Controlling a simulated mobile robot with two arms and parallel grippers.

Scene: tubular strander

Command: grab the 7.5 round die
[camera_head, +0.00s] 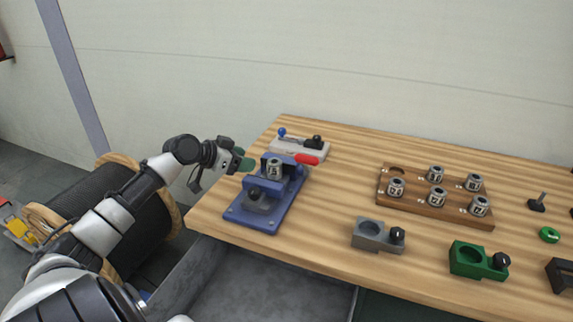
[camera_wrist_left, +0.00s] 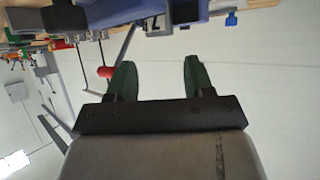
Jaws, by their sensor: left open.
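A silver round die (camera_head: 274,168) stands upright in the blue fixture (camera_head: 247,216); its number is too small to read surely. Several similar numbered dies stand in a wooden rack (camera_head: 414,207), whose back-left socket is empty; I cannot tell for sure which one is 7.5. My left gripper (camera_head: 243,159), with green fingers, is just left of the blue fixture and its die, apart from them. In the left wrist view the gripper (camera_wrist_left: 158,78) is open with nothing between its fingers. Part of the blue fixture (camera_wrist_left: 100,18) shows at the top there. My right gripper is not in view.
Behind the blue fixture is a grey fixture (camera_head: 288,147) with a red handle (camera_head: 306,159). A grey holder (camera_head: 370,239) and a green holder (camera_head: 468,261) sit near the table's front edge. A cable reel (camera_head: 119,222) stands at the left. Wood between fixture and rack is clear.

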